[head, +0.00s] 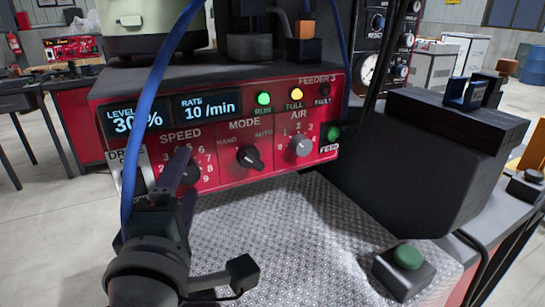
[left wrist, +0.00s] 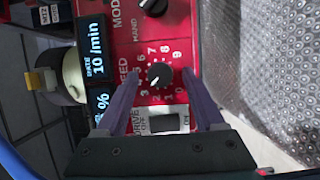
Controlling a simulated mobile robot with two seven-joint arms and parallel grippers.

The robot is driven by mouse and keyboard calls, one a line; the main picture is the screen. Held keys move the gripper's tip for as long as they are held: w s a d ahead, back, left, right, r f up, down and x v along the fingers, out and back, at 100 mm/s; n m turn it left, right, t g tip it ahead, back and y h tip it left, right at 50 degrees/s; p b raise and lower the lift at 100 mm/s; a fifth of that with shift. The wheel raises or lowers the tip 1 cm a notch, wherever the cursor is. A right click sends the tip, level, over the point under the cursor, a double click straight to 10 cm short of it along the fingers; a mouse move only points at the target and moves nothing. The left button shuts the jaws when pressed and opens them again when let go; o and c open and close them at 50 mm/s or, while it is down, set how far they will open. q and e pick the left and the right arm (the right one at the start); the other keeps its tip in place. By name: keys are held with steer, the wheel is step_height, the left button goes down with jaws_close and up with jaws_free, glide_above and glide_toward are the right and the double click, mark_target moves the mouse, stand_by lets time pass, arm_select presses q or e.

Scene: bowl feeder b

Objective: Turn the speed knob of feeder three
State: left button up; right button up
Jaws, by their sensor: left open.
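The black speed knob (head: 191,172) sits on the red panel (head: 216,180) marked FEEDER 3, amid a printed number scale. My left gripper hides part of it in the head view. In the left wrist view the knob (left wrist: 159,75) shows whole, between and just beyond my fingertips. My left gripper (head: 165,160) is open and empty in front of the panel. Its purple-grey fingers also show in the left wrist view (left wrist: 158,78), one on each side of the knob, with no clear contact. My right gripper is not in view.
The mode knob (head: 249,157) and air knob (head: 300,146) lie to the right. The drive switch (left wrist: 163,124) is close beneath my fingers in the left wrist view. Displays read 30% and 10/min. A green button box (head: 407,262) stands on the textured metal plate (head: 290,225).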

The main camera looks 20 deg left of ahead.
arm_select(q)
steer(key=shift+w, duration=0.1)
jaws_close()
stand_by(0.6)
